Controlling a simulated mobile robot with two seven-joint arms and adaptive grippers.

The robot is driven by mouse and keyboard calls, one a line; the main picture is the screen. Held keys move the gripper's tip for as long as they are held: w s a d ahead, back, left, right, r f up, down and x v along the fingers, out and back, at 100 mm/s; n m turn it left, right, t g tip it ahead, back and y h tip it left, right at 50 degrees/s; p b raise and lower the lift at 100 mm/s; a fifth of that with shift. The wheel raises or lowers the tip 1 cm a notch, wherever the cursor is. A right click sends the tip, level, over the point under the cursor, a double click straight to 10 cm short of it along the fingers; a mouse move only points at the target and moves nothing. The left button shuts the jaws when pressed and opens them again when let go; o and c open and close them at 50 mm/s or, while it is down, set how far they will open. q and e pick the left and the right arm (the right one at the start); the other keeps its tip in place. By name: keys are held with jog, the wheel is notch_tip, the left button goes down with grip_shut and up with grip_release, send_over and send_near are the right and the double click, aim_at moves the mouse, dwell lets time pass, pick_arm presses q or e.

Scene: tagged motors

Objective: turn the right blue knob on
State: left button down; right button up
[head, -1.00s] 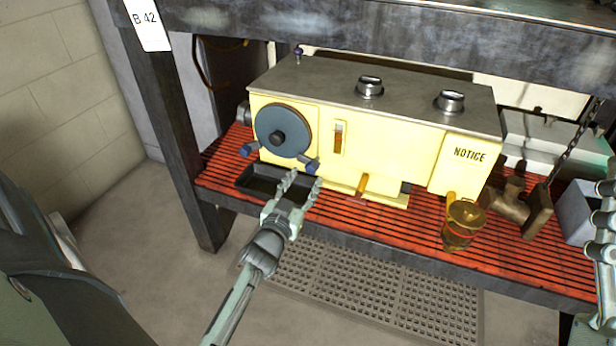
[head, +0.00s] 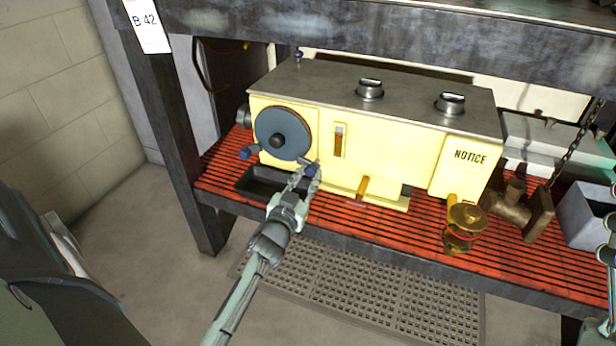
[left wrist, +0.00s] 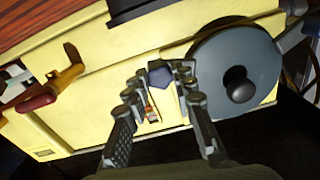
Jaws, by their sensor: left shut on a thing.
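The right blue knob (head: 313,170) sticks out at the lower right of the grey-blue wheel on the front of the yellow machine (head: 390,155). My left gripper (head: 307,177) is at this knob with its fingers closed around it. In the left wrist view the blue knob (left wrist: 160,73) sits between the two fingertips (left wrist: 160,76). A second blue knob (head: 246,153) is at the wheel's lower left, apart from my gripper. Only part of my right gripper (head: 608,240) shows at the right edge; its jaws cannot be read.
The large wheel (head: 283,133) is close above the left gripper. A dark tray (head: 262,183) lies below it on the red slatted shelf (head: 400,220). A brass cup (head: 462,226), a valve (head: 508,205) and a grey box (head: 585,215) stand to the right.

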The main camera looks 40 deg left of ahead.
pick_arm(q)
jog(key=shift+r+m, duration=0.1)
jog(key=shift+m, duration=0.5)
jog(key=shift+m+p, duration=0.3)
jog(key=shift+m, duration=0.5)
pick_arm(e)
jog(key=shift+w+a+f+g, duration=0.25)
jog(key=shift+w+f+g, duration=0.1)
jog(key=shift+w+g, duration=0.15)
pick_arm(q)
jog(key=c, duration=1.3)
grip_release()
jog(key=shift+o, duration=0.2)
jog(key=v, duration=0.7)
jog(key=shift+s, duration=0.25)
jog(key=shift+d, duration=0.1)
